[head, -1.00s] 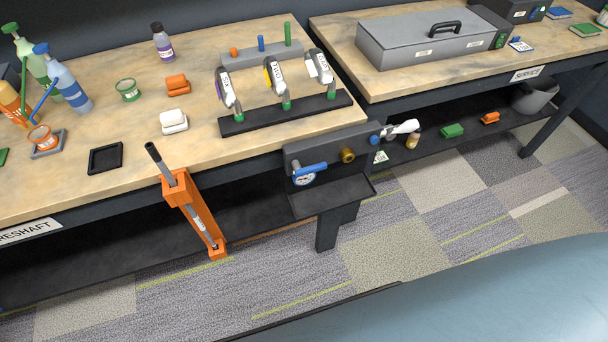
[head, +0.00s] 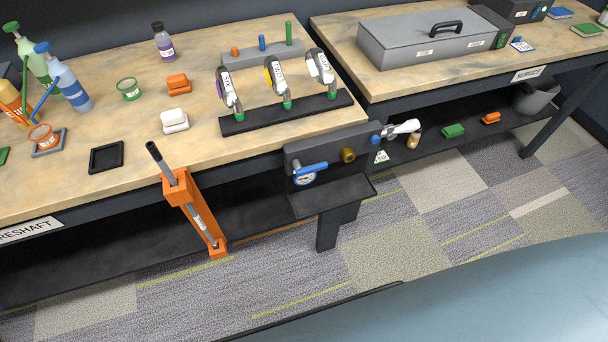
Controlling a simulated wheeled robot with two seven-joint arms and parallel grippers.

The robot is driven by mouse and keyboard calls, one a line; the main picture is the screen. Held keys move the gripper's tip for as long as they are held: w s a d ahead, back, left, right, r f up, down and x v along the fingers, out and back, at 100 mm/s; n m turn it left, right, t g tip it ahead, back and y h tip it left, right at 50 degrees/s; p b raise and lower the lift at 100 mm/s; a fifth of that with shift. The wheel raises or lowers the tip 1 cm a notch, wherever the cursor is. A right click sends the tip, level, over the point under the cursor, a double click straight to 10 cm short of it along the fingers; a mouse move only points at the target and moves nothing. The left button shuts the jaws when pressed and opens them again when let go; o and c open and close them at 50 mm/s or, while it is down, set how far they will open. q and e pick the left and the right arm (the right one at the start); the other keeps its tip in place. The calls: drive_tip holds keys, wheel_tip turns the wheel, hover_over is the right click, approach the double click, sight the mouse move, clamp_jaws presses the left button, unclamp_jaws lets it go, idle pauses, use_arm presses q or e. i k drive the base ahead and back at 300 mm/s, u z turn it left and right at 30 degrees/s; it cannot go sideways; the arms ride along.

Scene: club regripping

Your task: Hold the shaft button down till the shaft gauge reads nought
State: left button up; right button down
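A grey panel (head: 332,145) is fixed at the front edge of the left bench. A small round white-faced gauge (head: 304,179) sits at its lower left, partly covered by a blue lever (head: 311,168); its reading is too small to tell. A brass fitting (head: 347,155) is on the panel's front. A blue knob or button (head: 375,138) is at its right end; I cannot tell whether this is the shaft button. A white and grey piece (head: 403,127), perhaps a club head, is beside it. Neither of my grippers is in view.
An orange clamp (head: 176,192) at the bench edge holds a tilted dark-gripped shaft (head: 160,162). A black rack (head: 287,115) holds several labelled club heads. A dark tray (head: 332,195) juts out below the panel. A grey case (head: 425,42) stands on the right bench.

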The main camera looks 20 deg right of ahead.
sight(374, 139)
drive_tip(key=k, duration=0.5)
drive_tip(key=z, duration=0.75)
drive_tip(key=i, duration=0.6)
drive_tip(key=u, duration=0.15)
